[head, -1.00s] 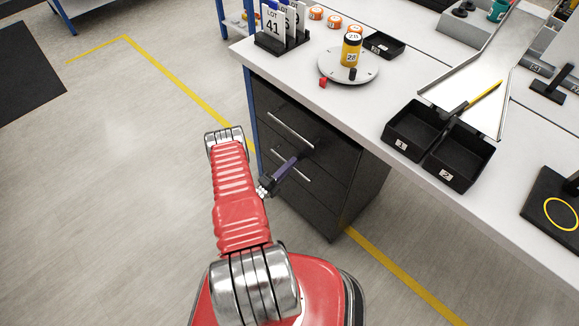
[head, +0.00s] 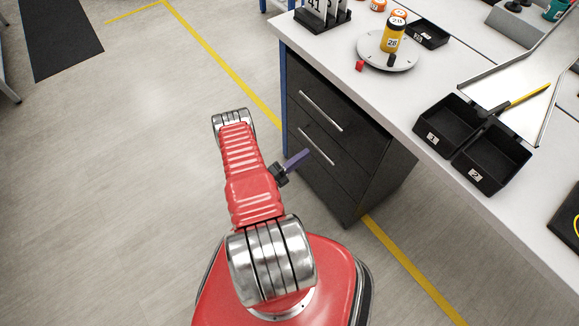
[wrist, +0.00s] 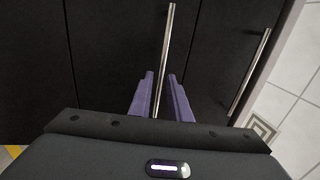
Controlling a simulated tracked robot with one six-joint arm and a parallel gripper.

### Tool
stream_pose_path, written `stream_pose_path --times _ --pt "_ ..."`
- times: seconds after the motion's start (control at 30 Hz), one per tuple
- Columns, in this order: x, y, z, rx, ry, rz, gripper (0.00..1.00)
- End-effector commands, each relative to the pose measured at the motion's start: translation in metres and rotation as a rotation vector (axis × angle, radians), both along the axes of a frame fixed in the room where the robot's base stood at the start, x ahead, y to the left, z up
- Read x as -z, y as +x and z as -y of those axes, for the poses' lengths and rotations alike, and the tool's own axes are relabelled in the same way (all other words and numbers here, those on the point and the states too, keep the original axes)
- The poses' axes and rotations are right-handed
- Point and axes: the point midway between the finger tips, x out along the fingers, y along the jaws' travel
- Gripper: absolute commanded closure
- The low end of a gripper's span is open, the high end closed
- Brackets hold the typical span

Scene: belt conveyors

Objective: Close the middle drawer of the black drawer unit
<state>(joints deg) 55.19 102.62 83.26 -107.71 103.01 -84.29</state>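The black drawer unit (head: 343,180) stands under the white workbench, with its dark front towards my arm. Its top handle (head: 320,110) and the silver handle below it, on the middle drawer (head: 318,146), show in the head view. My gripper (head: 303,156) has purple fingers and is just in front of the middle handle. In the wrist view my gripper (wrist: 160,75) is open, with a gap between the fingers. A silver handle (wrist: 169,35) runs through that gap; contact cannot be told. A second handle (wrist: 250,75) is to the right. How far the middle drawer stands out is unclear.
The workbench (head: 400,115) overhangs the unit. On it are two black bins (head: 495,165), a round plate (head: 375,55) with a yellow container (head: 394,38), and a metal chute (head: 520,70). The floor left of my arm is clear, crossed by yellow tape (head: 222,65).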

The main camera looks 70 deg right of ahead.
Motion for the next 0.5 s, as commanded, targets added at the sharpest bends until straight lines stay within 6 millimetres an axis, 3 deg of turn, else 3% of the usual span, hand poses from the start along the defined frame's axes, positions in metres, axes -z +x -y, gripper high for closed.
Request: stream_pose_path --times 0.5 --pt "0.013 0.036 -0.048 -0.004 0.002 0.001 0.83"
